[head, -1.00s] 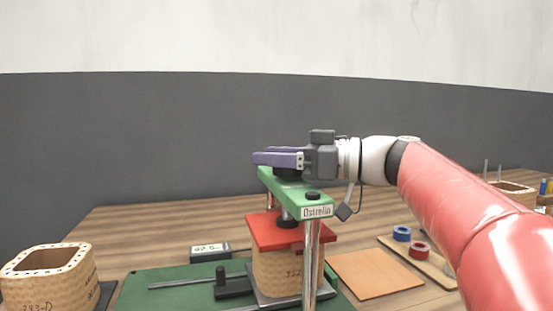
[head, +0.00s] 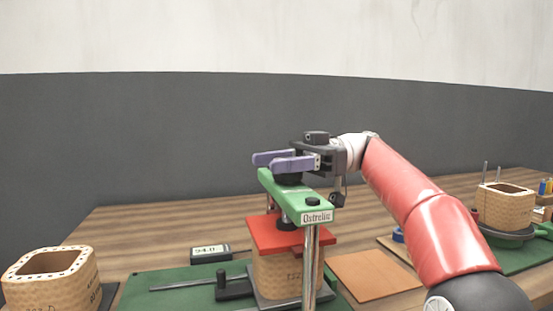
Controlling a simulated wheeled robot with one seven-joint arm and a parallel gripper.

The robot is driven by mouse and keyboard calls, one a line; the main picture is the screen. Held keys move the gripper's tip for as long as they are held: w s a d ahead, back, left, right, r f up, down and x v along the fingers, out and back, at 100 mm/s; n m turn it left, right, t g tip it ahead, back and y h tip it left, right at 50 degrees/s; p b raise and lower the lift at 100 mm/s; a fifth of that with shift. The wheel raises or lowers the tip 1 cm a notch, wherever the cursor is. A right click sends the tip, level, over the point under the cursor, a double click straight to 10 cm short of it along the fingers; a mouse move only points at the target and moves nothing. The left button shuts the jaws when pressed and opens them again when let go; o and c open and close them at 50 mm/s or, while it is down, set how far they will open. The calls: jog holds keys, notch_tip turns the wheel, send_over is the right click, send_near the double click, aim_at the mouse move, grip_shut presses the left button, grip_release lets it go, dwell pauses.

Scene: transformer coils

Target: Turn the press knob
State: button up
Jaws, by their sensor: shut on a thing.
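The press has a green crossbar (head: 296,197) on metal posts (head: 309,268), with a red plate (head: 276,235) beneath it. The plate rests on a tan woven coil (head: 277,271). The dark press knob (head: 287,179) sits on top of the crossbar, partly hidden by the purple fingers. My gripper (head: 283,161) reaches in from the right above the crossbar, its fingers to either side of the knob and shut on it.
A small digital display (head: 210,253) stands behind the green mat (head: 150,283). A coil (head: 50,278) stands at the front left, another coil (head: 504,202) at the right. A flat tan board (head: 374,277) lies right of the press.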

jog(key=shift+s+d+n+g+h, duration=0.15)
jog(key=shift+n+g+h, duration=1.4)
jog(key=shift+g, duration=0.45)
jog(key=shift+s+n+g+h, duration=0.1)
jog(key=shift+n+g+h, duration=0.2)
jog(key=shift+n+h, duration=0.05)
jog(key=o, duration=1)
jog(key=shift+m+t+y, duration=0.7)
jog(key=shift+t+y, duration=0.1)
jog(key=shift+a+m+t+y, duration=0.2)
jog(key=shift+m+t+y, duration=0.3)
jog(key=shift+t, duration=0.1)
jog(key=shift+w+m+t+y, duration=0.2)
jog(key=shift+m+t+y, duration=0.35)
jog(key=shift+t, duration=0.25)
